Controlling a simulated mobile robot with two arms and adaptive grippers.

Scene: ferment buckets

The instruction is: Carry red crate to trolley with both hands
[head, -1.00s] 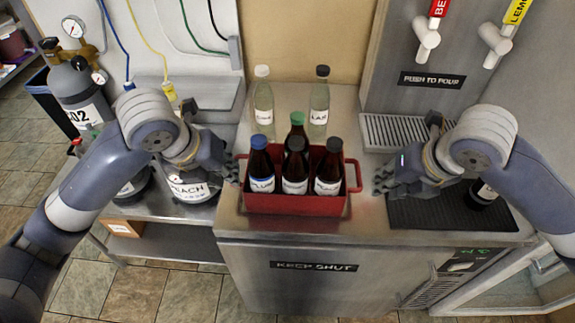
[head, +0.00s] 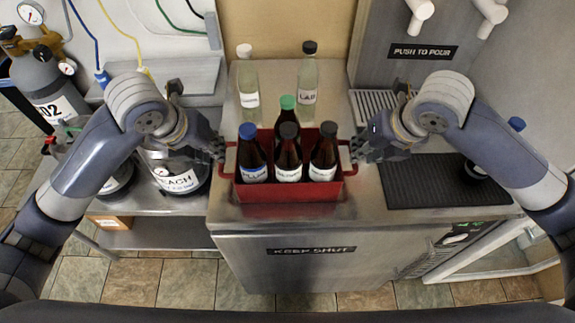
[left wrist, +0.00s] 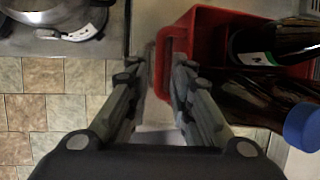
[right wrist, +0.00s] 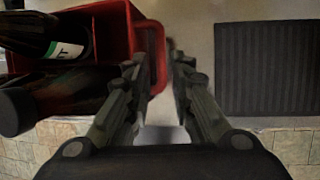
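The red crate (head: 285,190) stands on the steel counter and holds several dark bottles, with blue, green and black caps. My left gripper (head: 220,150) is at the crate's left handle. In the left wrist view its fingers (left wrist: 158,75) are apart, with the red handle (left wrist: 168,40) between or just beyond the tips. My right gripper (head: 357,150) is at the right handle. In the right wrist view its fingers (right wrist: 158,70) are apart around the red handle (right wrist: 157,40); contact is unclear. I cannot identify a trolley in these views.
Two clear bottles (head: 307,80) stand behind the crate. A black ribbed mat (head: 425,182) with a dark bottle lies at the right. Tiled floor (head: 125,280) shows in front.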

